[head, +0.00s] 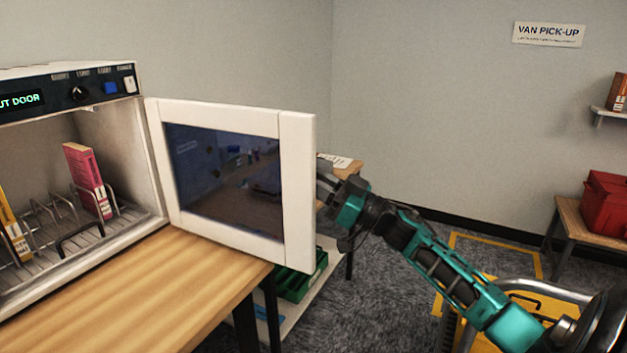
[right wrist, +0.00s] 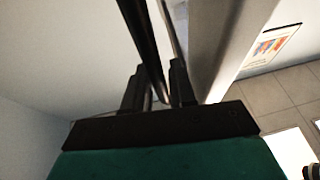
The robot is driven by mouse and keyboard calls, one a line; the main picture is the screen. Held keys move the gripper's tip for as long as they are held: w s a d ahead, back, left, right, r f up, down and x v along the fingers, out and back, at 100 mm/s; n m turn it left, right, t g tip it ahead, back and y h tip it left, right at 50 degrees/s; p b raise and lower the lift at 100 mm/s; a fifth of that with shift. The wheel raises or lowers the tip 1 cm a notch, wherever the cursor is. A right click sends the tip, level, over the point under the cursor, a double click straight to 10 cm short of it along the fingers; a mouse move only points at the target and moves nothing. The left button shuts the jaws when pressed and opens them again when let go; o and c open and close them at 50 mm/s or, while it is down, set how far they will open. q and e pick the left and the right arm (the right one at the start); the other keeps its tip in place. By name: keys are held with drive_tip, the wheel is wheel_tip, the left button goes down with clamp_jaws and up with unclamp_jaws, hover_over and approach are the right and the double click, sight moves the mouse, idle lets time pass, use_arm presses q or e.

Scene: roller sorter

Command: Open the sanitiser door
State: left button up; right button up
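The sanitiser (head: 75,140) stands at the left on a wooden worktop. Its white-framed door (head: 298,190) with a dark glass pane (head: 225,180) is swung wide open, hinged at the cabinet's right side. My right gripper (head: 325,185) is at the outer side of the door's free edge, its fingertips partly hidden by the door. In the right wrist view, the dark door handle bar (right wrist: 148,50) runs between the fingers of my right gripper (right wrist: 160,85), which look closed on it. The door's pale edge shows there too (right wrist: 215,50). My left gripper is not in view.
Inside the cabinet are a wire rack (head: 50,215), a pink book (head: 87,180) and a yellow book (head: 14,235). The wooden worktop (head: 130,300) is clear in front. A green crate (head: 300,280) sits low behind the door. A red box (head: 607,205) is on a table at right.

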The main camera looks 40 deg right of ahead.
drive_tip(key=shift+s+f, duration=0.1)
drive_tip(key=v, duration=1.2)
drive_tip(key=shift+s+d+f, duration=0.15)
drive_tip(key=shift+s+d, duration=0.05)
drive_tip(key=shift+s, duration=0.1)
drive_tip(key=a+f+m+g+h+p, duration=0.1)
drive_tip(key=a+f+m+h, duration=0.2)
drive_tip(key=a+f+h, duration=0.35)
drive_tip(key=a+f+m+h+p, duration=0.1)
drive_tip(key=a+f+m+h, duration=0.15)
drive_tip(key=f, duration=0.75)
drive_tip(key=s+a+f+n+g, duration=0.1)
drive_tip(key=s+a+f+g, duration=0.2)
drive_tip(key=s+a+f, duration=0.2)
drive_tip(key=s+a+f+n+g, duration=0.1)
drive_tip(key=s+a+f+g, duration=0.3)
drive_tip(key=a, duration=0.8)
drive_tip(key=shift+s+a+f+g+p, duration=0.3)
drive_tip(key=shift+s+f+p, duration=0.15)
drive_tip(key=shift+f, duration=0.45)
